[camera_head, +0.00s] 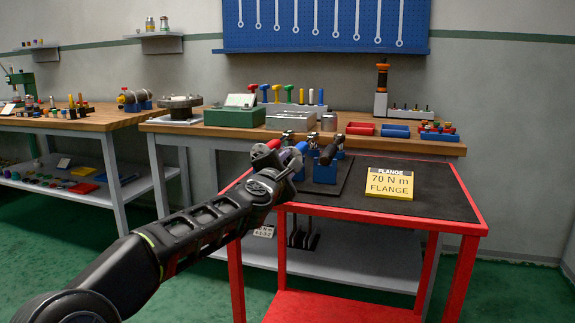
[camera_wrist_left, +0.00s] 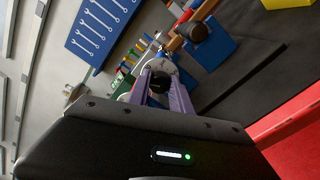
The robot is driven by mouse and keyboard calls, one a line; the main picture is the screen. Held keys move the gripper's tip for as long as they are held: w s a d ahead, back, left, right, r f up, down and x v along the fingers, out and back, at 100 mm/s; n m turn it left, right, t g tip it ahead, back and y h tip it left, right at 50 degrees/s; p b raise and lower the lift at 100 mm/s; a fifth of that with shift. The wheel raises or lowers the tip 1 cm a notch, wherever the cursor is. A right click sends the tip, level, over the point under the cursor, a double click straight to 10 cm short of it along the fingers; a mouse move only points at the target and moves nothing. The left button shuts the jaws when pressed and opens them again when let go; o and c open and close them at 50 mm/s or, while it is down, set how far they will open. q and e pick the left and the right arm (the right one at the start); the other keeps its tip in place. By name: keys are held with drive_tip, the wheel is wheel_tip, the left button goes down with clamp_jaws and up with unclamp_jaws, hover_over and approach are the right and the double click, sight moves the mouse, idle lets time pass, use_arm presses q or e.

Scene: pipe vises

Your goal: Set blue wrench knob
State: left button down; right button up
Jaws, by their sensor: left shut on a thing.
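My left gripper (camera_head: 290,158) reaches in over the left side of the red cart's dark top, at the wrench rack. In the left wrist view its two purple fingers (camera_wrist_left: 165,95) are shut on a dark round knob (camera_wrist_left: 160,78) with a pale ring. The blue wrench end (camera_head: 302,147) shows right at my gripper in the head view. A red wrench end (camera_head: 273,144) is just left of it, and a black-handled wrench (camera_head: 332,149) is to the right on blue supports (camera_head: 325,172). The knob's scale is too small to read. My right gripper is not in view.
The red cart (camera_head: 477,228) has free room around the card. Behind it a wooden bench (camera_head: 440,148) holds a green box (camera_head: 235,116), red and blue trays (camera_head: 395,131) and several screwdrivers.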

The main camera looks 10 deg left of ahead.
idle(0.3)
use_arm(q)
drive_tip(key=c, duration=1.1)
unclamp_jaws()
drive_tip(key=shift+c, duration=0.2)
drive_tip(key=s+b, duration=0.1)
drive_tip(key=s, duration=0.6)
drive_tip(key=shift+s+f+b, duration=0.15)
drive_tip(key=shift+s+b, duration=0.15)
drive_tip(key=shift+s, duration=0.1)
drive_tip(key=shift+a, duration=0.15)
